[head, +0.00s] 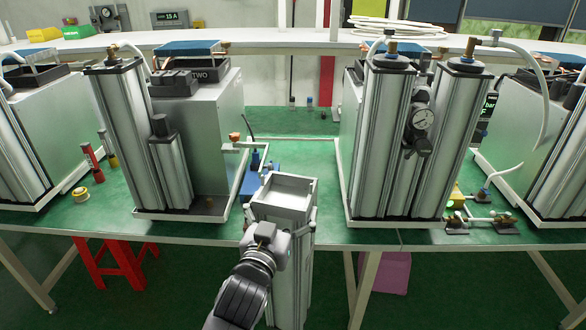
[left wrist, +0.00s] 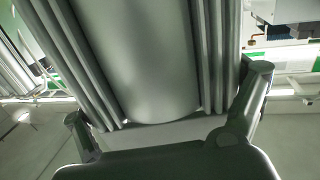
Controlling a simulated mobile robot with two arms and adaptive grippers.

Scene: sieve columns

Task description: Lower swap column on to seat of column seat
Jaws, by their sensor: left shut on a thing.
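The swap column (head: 284,200), a pale grey metal column with an open, hollow-looking top, stands upright in front of the bench edge in the head view. My left gripper (head: 285,228) is shut on it, with a finger on each side. In the left wrist view the column (left wrist: 160,60) fills the middle, between the two fingers (left wrist: 170,115). The column's lower end hangs below the bench top. My right gripper is not in view.
Unit TWO (head: 215,120) with a tall column (head: 128,140) stands left of the held column. A twin-column unit (head: 405,140) with a gauge stands right. A blue block (head: 262,180) lies behind. A red stool (head: 110,262) is below.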

